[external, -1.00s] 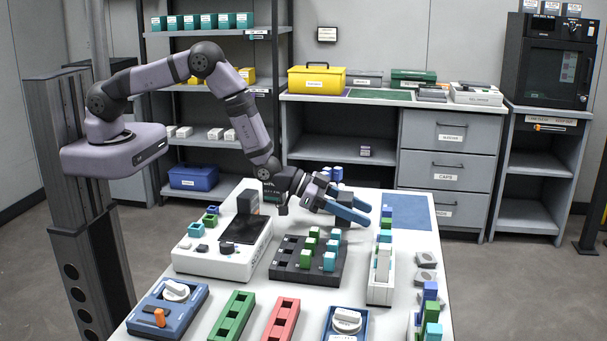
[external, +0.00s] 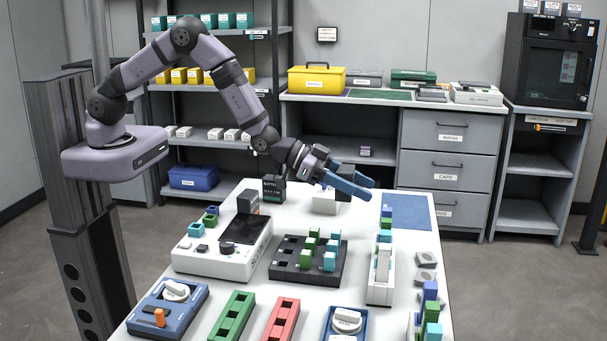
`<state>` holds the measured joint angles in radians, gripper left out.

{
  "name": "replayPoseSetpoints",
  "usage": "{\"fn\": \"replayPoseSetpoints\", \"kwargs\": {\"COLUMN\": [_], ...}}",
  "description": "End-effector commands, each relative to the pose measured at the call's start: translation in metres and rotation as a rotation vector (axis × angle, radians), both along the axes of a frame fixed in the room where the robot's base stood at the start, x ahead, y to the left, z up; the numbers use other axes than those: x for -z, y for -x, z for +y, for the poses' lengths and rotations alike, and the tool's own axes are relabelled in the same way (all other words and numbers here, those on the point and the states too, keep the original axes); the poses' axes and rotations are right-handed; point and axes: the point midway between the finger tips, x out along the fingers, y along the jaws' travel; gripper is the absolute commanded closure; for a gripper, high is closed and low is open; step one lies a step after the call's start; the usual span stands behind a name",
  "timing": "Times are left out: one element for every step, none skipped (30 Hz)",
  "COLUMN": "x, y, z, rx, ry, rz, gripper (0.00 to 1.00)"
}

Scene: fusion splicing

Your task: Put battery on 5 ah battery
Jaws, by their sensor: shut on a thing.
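My gripper (external: 348,184), with blue fingers, is raised over the far part of the white table and points right. It is shut on a dark block, seemingly the battery (external: 343,196), which shows only partly below the fingers. A white block (external: 324,204) stands on the table just below and left of it; I cannot tell whether the dark block touches it. A dark upright box with a small label (external: 273,189), apparently reading battery, stands at the table's back left, apart from my gripper. Its label is too small to read surely.
A white splicer-like device (external: 222,262) and a dark rack (external: 290,275) with green and cyan blocks stand nearer. A white holder (external: 380,292) is at right. Several trays line the front.

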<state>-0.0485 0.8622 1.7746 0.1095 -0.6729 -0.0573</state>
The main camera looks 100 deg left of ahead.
Motion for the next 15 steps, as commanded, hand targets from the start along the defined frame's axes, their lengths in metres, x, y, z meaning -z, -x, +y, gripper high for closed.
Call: {"fn": "replayPoseSetpoints", "kwargs": {"x": [-0.014, -0.019, -0.027, -0.033, -0.039, -0.048, -0.053, -0.058, -0.063, -0.067, -0.068, -0.069, -0.07, -0.069, -0.068], "y": [-0.002, -0.003, -0.004, -0.004, -0.005, -0.005, -0.003, -0.002, 0.004, 0.007, 0.014, 0.023, 0.031, 0.04, 0.051], "z": [-0.013, -0.022, -0.032, -0.042, -0.051, -0.064, -0.074, -0.085, -0.099, -0.11, -0.12, -0.133, -0.142, -0.149, -0.155], "rx": [0.021, 0.033, 0.05, 0.064, 0.077, 0.097, 0.112, 0.129, 0.15, 0.168, 0.181, 0.194, 0.2, 0.198, 0.188], "ry": [0.0, 0.0, 0.0, 0.001, 0.001, 0.001, 0.002, 0.001, 0.001, 0.001, 0.001, 0.002, 0.002, 0.001, 0.001], "rz": [-0.008, -0.009, -0.009, -0.009, -0.009, -0.01, -0.008, -0.007, -0.005, -0.005, -0.003, 0.0, 0.001, 0.002, 0.002], "gripper": [0.83, 0.83, 0.83, 0.83, 0.83, 0.83, 0.83, 0.83, 0.83, 0.83, 0.83, 0.83, 0.83, 0.83, 0.83]}}
